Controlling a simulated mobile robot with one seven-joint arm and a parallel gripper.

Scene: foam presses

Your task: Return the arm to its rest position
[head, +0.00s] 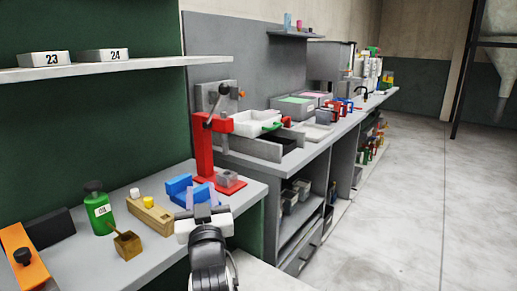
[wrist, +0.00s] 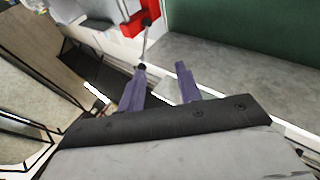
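My gripper (head: 201,191) is at the lower middle of the head view, in front of the near bench, with its purple fingers pointing up. In the wrist view the two fingers of my gripper (wrist: 161,73) stand apart with nothing held between them. The gripper is open and empty. My arm rises from the bottom edge of the head view. Behind the fingers are a blue block-like holder (head: 179,184) and a red press (head: 204,150) with a lever. Part of the red press (wrist: 143,18) also shows at the top of the wrist view.
The near bench (head: 168,262) holds a green bottle (head: 99,209), a wooden block (head: 149,212), a small brown pot (head: 127,244) and an orange tool (head: 25,255). A shelf (head: 150,62) overhangs it. The floor (head: 400,210) at right is clear.

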